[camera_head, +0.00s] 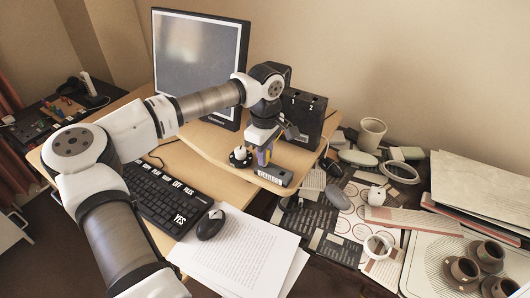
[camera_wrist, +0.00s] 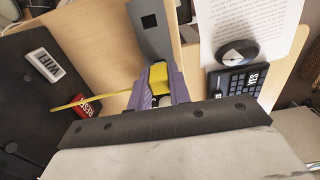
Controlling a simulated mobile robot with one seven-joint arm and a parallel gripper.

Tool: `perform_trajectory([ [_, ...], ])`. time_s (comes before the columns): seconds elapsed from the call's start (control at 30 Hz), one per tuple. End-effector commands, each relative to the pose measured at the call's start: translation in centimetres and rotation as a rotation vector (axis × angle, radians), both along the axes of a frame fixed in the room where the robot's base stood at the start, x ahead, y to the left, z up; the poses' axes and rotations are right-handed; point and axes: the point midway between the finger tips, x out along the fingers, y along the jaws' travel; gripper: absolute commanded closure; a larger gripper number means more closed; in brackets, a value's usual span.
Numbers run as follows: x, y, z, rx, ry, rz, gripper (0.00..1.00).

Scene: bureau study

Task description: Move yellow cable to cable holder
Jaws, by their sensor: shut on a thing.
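My gripper (camera_wrist: 157,82) has purple fingers and is shut on the yellow cable's plug (camera_wrist: 158,74) in the wrist view. The thin yellow cable (camera_wrist: 95,99) runs left from the fingers, past a red labelled block. In the head view, my gripper (camera_head: 263,157) is low over the desk's raised shelf, beside a grey bar labelled CABLES (camera_head: 273,175), which looks like the cable holder. In the wrist view, the grey bar (camera_wrist: 150,35) has a dark square opening and lies just beyond the fingertips. I cannot tell whether the plug touches it.
A monitor (camera_head: 200,60) and a black box marked 1 and 2 (camera_head: 300,115) stand behind. A small dark round object with a white top (camera_head: 240,157) sits left of my gripper. The keyboard (camera_head: 165,195), mouse (camera_head: 210,224) and papers (camera_head: 240,250) lie in front.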

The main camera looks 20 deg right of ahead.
Motion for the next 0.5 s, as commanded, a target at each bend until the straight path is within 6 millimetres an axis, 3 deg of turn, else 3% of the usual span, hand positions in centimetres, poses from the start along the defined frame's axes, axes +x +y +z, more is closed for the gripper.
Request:
perform_trajectory([
  [0.5, -0.01, -0.01, -0.7, 0.0, 0.0, 0.0, 1.0],
])
